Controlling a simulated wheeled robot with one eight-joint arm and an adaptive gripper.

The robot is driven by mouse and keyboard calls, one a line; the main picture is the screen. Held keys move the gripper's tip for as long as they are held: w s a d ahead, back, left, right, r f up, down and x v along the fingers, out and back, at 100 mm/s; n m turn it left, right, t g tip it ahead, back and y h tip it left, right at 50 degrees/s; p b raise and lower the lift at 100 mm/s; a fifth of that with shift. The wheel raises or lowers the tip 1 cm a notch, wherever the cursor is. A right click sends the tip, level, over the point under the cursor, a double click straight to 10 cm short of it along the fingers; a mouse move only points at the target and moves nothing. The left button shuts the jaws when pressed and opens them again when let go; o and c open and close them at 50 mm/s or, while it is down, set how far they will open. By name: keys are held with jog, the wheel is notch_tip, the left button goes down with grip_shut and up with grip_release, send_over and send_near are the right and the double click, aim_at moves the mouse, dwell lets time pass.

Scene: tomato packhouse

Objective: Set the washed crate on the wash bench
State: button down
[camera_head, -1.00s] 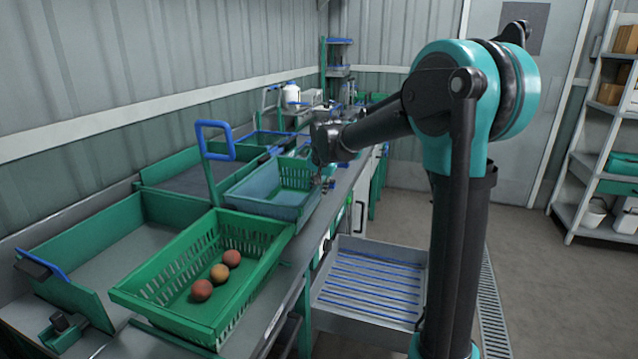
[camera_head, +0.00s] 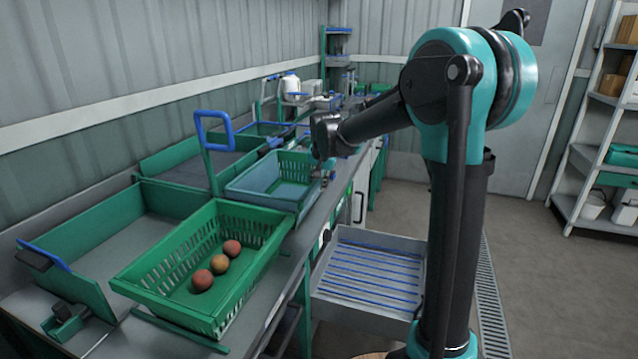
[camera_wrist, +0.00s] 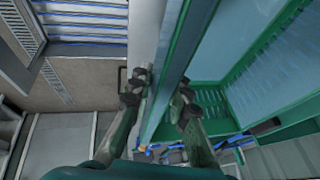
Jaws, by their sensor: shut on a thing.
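The washed crate, a crate (camera_head: 262,202) with blue-tinted sides and slotted green walls, is at the bench's right edge in the head view, behind the crate of tomatoes. My gripper (camera_head: 322,172) is at its right side. In the wrist view, my gripper (camera_wrist: 160,98) is shut on the crate's green rim (camera_wrist: 188,48), one finger on each side. The crate's inside shows empty on the right. The wash bench (camera_head: 318,222) runs along the wall. The crate looks roughly level; whether its underside touches the bench is hidden.
A green slotted crate (camera_head: 138,277) with three reddish tomatoes stands in front. A green-sided tray (camera_head: 85,285) and a blue-handled post (camera_head: 213,130) are to the left. A grey bin with blue slats (camera_head: 365,280) stands below the bench edge. Shelving (camera_head: 590,160) is far right.

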jog(key=shift+f, duration=0.5)
dwell(0.4)
jog(key=c, duration=1.4)
grip_release()
jog(key=shift+c, duration=1.4)
jog(key=shift+r, duration=3.5)
